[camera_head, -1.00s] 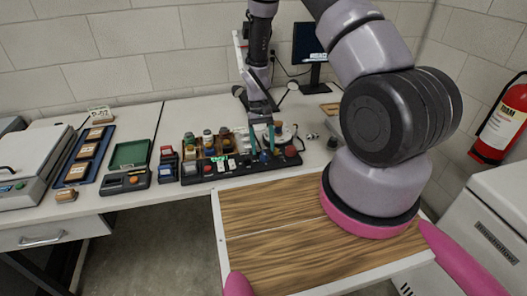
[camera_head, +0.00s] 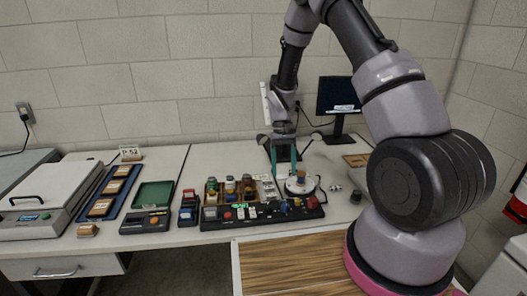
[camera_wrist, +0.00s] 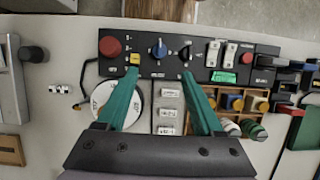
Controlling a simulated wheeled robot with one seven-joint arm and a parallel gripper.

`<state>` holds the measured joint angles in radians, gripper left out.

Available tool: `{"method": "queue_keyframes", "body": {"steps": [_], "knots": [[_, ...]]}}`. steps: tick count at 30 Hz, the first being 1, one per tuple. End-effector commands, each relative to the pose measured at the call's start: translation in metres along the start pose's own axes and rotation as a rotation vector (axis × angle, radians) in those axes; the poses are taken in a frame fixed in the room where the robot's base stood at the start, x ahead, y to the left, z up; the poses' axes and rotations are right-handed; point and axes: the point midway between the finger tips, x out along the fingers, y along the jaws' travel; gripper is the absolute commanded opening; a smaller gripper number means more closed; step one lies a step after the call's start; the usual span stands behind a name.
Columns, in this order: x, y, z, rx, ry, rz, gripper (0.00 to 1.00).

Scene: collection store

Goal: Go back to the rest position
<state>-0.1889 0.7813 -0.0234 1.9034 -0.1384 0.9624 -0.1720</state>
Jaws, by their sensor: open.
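My gripper (camera_head: 283,168) is open, with two green fingers pointing down above the back of the bench. It also shows in the wrist view (camera_wrist: 161,76), with nothing between its fingers. The fingers look apart from the panel, at a height I cannot judge exactly. My arm arches up and over from its pink-ringed base at the right.
A round white dish device (camera_head: 301,186) stands beside the gripper. A wooden rack (camera_head: 228,187) of jars is left of it, then a green-lidded case (camera_head: 152,199) and a blue tray (camera_head: 109,192). A monitor (camera_head: 337,96) stands behind. The wooden surface (camera_head: 300,264) in front is clear.

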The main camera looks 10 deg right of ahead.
Motion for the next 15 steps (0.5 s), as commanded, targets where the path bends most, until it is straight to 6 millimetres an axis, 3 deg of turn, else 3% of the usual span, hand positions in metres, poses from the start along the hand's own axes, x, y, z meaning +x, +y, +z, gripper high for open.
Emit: {"method": "queue_keyframes", "body": {"steps": [8, 15], "knots": [[-0.119, 0.011, 0.043, 0.066, 0.199, -0.074, 0.69], [-0.206, 0.025, 0.109, 0.128, 0.387, -0.145, 0.69]]}}
